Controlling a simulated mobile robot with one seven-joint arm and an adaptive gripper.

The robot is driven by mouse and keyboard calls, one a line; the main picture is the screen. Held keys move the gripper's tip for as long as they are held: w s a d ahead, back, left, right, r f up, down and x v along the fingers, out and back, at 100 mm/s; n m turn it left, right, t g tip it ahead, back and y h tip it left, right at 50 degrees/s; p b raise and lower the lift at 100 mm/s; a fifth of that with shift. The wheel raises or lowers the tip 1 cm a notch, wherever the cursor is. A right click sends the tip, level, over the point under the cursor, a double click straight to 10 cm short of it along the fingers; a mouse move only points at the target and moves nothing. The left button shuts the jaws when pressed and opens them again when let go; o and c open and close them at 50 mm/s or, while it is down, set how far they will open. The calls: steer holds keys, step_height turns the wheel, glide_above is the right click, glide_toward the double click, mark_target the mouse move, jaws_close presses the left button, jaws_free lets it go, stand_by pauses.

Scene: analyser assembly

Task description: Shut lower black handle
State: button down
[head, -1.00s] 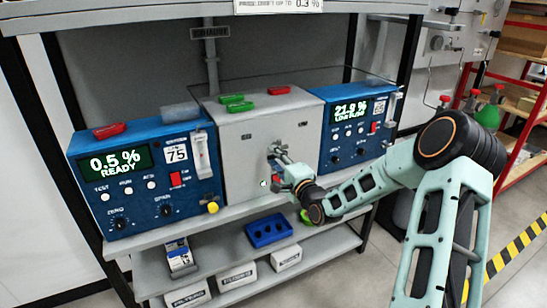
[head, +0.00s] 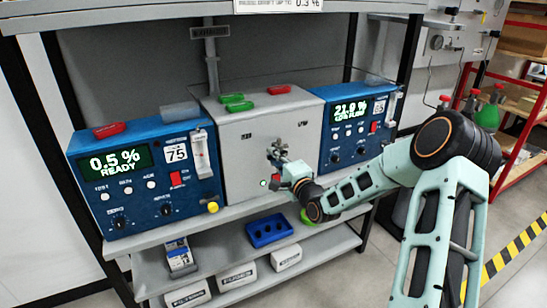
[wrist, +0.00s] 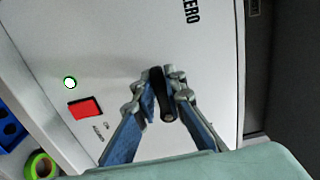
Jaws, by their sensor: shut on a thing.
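A black handle (wrist: 166,112) stands out from the grey front panel (wrist: 190,130) of the middle unit. In the wrist view it lies between my two fingertips, near the "ZERO" label. My gripper (wrist: 160,88) is shut on the handle, one finger on each side. In the head view my gripper (head: 277,153) is at the middle of the grey panel (head: 240,165), and it hides the handle there.
A blue analyser (head: 140,215) stands left of the grey unit and another (head: 342,150) right of it. Red and green pieces lie on top. A red switch (wrist: 84,108) and green lamp (wrist: 70,83) are on the panel. A blue rack (head: 269,231) sits on the shelf below.

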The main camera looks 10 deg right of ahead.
steer(key=shift+f, duration=0.15)
steer(key=shift+w+d+f+n+b, duration=0.2)
steer(key=shift+d+f+n+b, duration=0.45)
steer(key=shift+n+b, duration=2.35)
steer(key=shift+w+d+f+n+b, duration=0.2)
steer(key=shift+d+f+n+b, duration=0.4)
steer(key=shift+n+b, duration=2.35)
steer(key=shift+w+d+f+n+b, duration=0.2)
steer(key=shift+d+f+n+b, duration=0.45)
steer(key=shift+n+b, duration=2.3)
steer(key=c, duration=2)
jaws_free()
steer(key=shift+o, duration=0.2)
steer(key=shift+s, duration=0.1)
